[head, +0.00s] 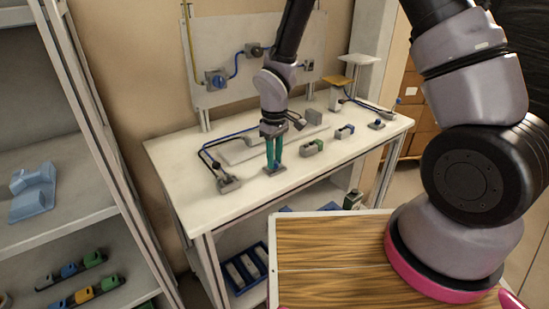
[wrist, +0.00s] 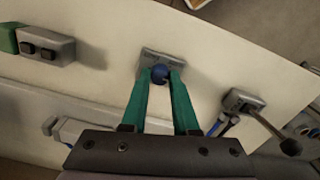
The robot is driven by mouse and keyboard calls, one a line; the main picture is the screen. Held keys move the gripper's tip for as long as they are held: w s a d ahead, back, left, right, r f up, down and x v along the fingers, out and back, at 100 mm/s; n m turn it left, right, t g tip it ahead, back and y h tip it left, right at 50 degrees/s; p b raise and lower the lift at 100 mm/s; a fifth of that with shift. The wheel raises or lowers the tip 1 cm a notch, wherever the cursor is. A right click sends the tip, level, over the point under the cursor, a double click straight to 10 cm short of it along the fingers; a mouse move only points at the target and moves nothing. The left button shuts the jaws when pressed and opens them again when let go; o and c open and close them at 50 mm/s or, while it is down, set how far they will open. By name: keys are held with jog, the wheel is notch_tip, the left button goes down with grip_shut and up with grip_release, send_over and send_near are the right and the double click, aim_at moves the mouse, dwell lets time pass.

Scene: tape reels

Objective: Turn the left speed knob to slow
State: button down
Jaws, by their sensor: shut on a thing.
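The left speed knob (wrist: 160,75) is a small round blue knob on a grey base plate (wrist: 163,57), near the front edge of the white table. In the head view its base plate (head: 273,173) shows below my fingertips, and the knob is mostly hidden. My gripper (head: 274,166) points down with its two teal fingers on either side of the knob. In the wrist view the fingertips (wrist: 160,77) are closed on the knob's sides. No slow mark or pointer can be made out. Another blue-topped knob (head: 377,123) stands farther right on the table.
A grey box with a lever (head: 229,184) stands left of the knob, with a cable behind it. A green-ended switch box (head: 312,148) and a blue-ended one (head: 344,132) stand to the right. An upright panel (head: 240,65) rises behind. Bare table lies between these.

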jog(key=shift+n, duration=0.6)
jog(key=c, duration=0.7)
grip_release()
notch_tip(320, 180, up, 11)
jog(key=shift+f, duration=0.1)
